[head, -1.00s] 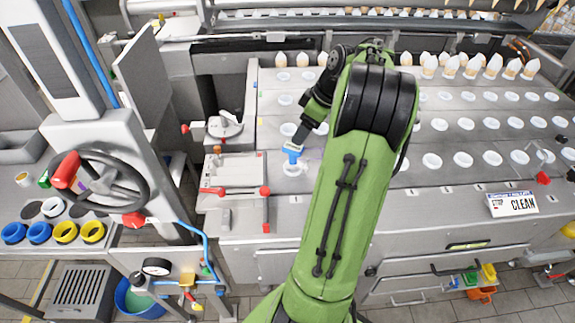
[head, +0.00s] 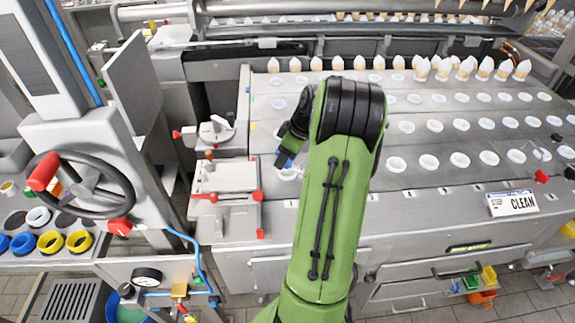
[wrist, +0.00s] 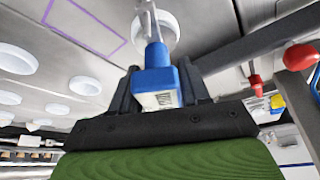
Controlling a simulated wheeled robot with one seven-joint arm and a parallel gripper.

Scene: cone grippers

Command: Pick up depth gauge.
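The depth gauge (wrist: 156,78) has a blue body with a white printed face and a silver stem. In the wrist view it sits between the two dark fingers of my gripper (wrist: 158,92), one on each side. I see no clear gap, but I cannot tell whether the fingers press on it. Its stem points toward a white round cup (wrist: 157,33). In the head view only a bit of the blue gauge (head: 284,158) shows below my black gripper (head: 289,147), near the left end of the machine top. My green arm hides part of that area.
The steel machine top (head: 420,180) carries rows of white cups, with cones at the back. Left of the gauge stand a plate fixture with red knobs (head: 229,178) and a grey clamp device (head: 215,131). A steering wheel (head: 85,185) is farther left.

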